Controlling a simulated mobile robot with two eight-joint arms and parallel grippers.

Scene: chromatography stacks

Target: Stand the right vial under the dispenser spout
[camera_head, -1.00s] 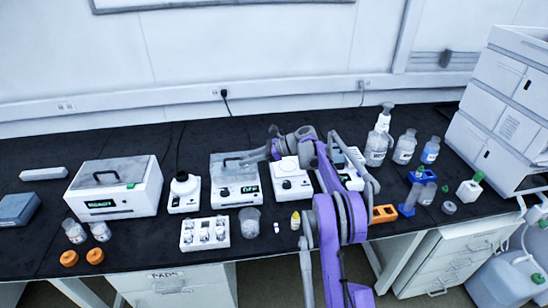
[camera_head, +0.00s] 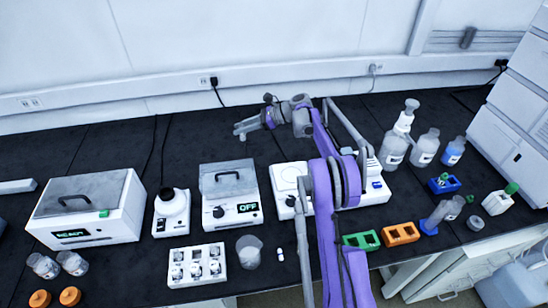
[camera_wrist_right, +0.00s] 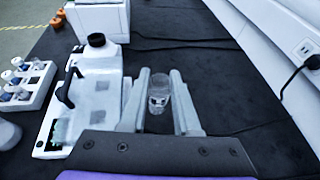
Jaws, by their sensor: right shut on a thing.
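My right gripper (camera_head: 243,129) reaches left above the back of the bench, behind the grey-lidded box that reads OFF (camera_head: 230,192). In the right wrist view its fingers (camera_wrist_right: 160,78) are shut on a small clear vial (camera_wrist_right: 158,96), which sits between them. In the head view the vial is too small to make out. A white-topped pump bottle (camera_head: 396,140) stands at the back right; I cannot tell whether it is the dispenser, and no spout is clear. A white rack (camera_head: 197,278) with several small vials stands at the front. My left gripper is not in view.
A READY box (camera_head: 115,205) and a black-topped white device (camera_head: 171,212) stand at left. A clear beaker (camera_head: 249,252) is at the front. Orange (camera_head: 401,234) and green (camera_head: 361,241) holders lie right of my arm. Dark bench behind the OFF box is clear.

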